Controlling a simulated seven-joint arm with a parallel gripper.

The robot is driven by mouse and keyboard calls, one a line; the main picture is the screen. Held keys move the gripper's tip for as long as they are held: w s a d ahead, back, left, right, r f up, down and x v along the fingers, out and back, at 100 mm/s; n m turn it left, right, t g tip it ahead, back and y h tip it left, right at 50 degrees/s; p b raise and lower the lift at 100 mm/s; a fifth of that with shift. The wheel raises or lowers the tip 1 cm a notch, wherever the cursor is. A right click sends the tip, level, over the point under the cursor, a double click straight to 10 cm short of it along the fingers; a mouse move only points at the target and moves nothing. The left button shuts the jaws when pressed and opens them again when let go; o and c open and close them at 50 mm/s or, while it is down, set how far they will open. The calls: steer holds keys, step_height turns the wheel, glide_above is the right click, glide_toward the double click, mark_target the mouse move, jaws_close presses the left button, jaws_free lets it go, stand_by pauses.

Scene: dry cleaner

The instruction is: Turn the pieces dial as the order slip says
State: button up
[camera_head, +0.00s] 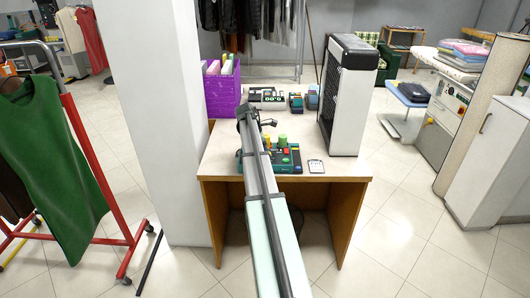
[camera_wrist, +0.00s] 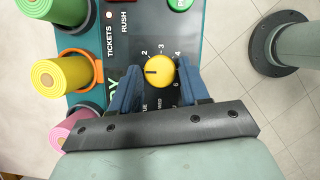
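The pieces dial is a round yellow knob (camera_wrist: 160,71) on the dark face of the ticket console (camera_wrist: 117,18). Its black mark points left in the wrist view. Printed 2, 3, 4 and 6 show around it; other marks are hidden by my fingers. My gripper (camera_wrist: 159,84) is open, with one blue finger on each side of the dial. A thin gap seems to show on both sides. In the head view, my arm partly covers the teal console (camera_head: 291,168). A small white slip (camera_head: 316,166), probably the order slip, lies right of it, its writing too small to read.
Green, yellow (camera_wrist: 59,75) and pink (camera_wrist: 77,131) rolls stand on the console beside my left finger. A tall white unit (camera_head: 347,100) stands right of the console, and a purple box (camera_head: 222,95) stands back left. Other devices (camera_head: 266,97) sit behind.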

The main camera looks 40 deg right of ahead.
steer(key=c, duration=0.7)
steer(key=shift+w+m, duration=0.1)
steer(key=shift+m, duration=0.3)
steer(key=m, duration=0.1)
steer(key=m+g+y, duration=0.1)
steer(key=m, duration=0.2)
steer(key=shift+w+d+m+y, duration=0.15)
steer(key=shift+d+m+y, duration=0.1)
steer(key=shift+m+y, duration=0.05)
steer(key=m+y, duration=0.1)
steer(key=m, duration=0.2)
steer(key=m+y, duration=0.1)
steer(key=m, duration=0.2)
steer(key=shift+d+g+y, duration=0.15)
steer(key=shift+g+y, duration=0.15)
steer(key=shift+g, duration=0.1)
steer(key=shift+m, duration=0.4)
steer(key=o, duration=1)
steer(key=shift+o, duration=0.2)
